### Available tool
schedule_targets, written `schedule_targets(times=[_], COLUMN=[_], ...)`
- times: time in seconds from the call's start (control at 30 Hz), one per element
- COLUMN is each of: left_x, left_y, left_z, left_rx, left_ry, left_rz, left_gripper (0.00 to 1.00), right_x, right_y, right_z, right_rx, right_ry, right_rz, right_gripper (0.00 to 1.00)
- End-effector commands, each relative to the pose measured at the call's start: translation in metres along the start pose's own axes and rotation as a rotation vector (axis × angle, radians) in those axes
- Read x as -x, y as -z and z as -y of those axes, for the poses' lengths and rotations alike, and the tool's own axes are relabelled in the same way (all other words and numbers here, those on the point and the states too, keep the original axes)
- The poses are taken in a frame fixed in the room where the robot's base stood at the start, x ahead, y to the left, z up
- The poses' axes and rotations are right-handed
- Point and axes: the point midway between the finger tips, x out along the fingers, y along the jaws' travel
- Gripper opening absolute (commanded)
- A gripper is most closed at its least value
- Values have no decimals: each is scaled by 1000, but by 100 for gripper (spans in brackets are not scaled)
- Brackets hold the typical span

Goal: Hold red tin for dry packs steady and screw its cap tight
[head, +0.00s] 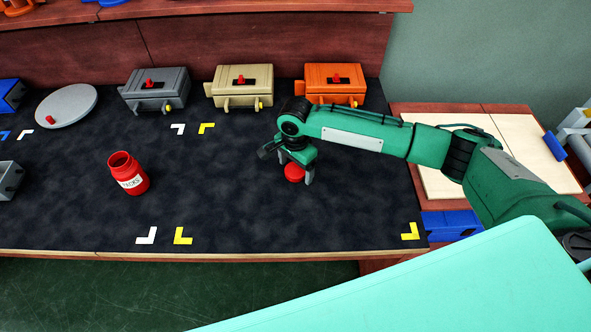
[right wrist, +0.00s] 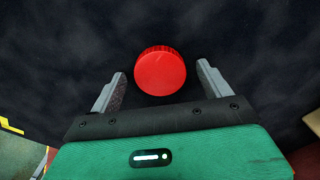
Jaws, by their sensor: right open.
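The red tin (head: 128,174) stands on the dark mat at the left in the head view, its mouth uncovered and a white label on its side. The red cap (head: 294,173) lies on the mat to the right of the tin. My right gripper (head: 296,172) is open above the cap, with a finger on either side of it. In the right wrist view the cap (right wrist: 160,71) is round with a ridged edge, between and slightly beyond the fingertips (right wrist: 161,72), with a gap on both sides. My left gripper is not in view.
Grey (head: 155,90), beige (head: 240,87) and orange (head: 334,84) boxes line the back of the mat. A grey round plate (head: 66,106) lies at the back left. Yellow and white corner marks lie on the mat. The mat between tin and cap is clear.

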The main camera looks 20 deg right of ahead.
Motion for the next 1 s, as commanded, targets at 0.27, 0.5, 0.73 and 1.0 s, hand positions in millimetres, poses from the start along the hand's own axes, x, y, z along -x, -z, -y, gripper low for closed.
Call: schedule_targets(times=[0.27,0.5,0.73,1.0], left_x=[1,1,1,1], left_y=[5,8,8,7], left_z=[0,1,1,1], left_rx=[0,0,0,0], left_ry=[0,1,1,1], left_rz=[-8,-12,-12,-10], left_gripper=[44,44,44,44], right_x=[0,0,2,28], right_y=[0,0,0,0], right_z=[0,0,0,1], right_rx=[0,0,0,0], right_ry=[0,0,0,2], right_rz=[0,0,0,0], right_gripper=[47,34,33,33])
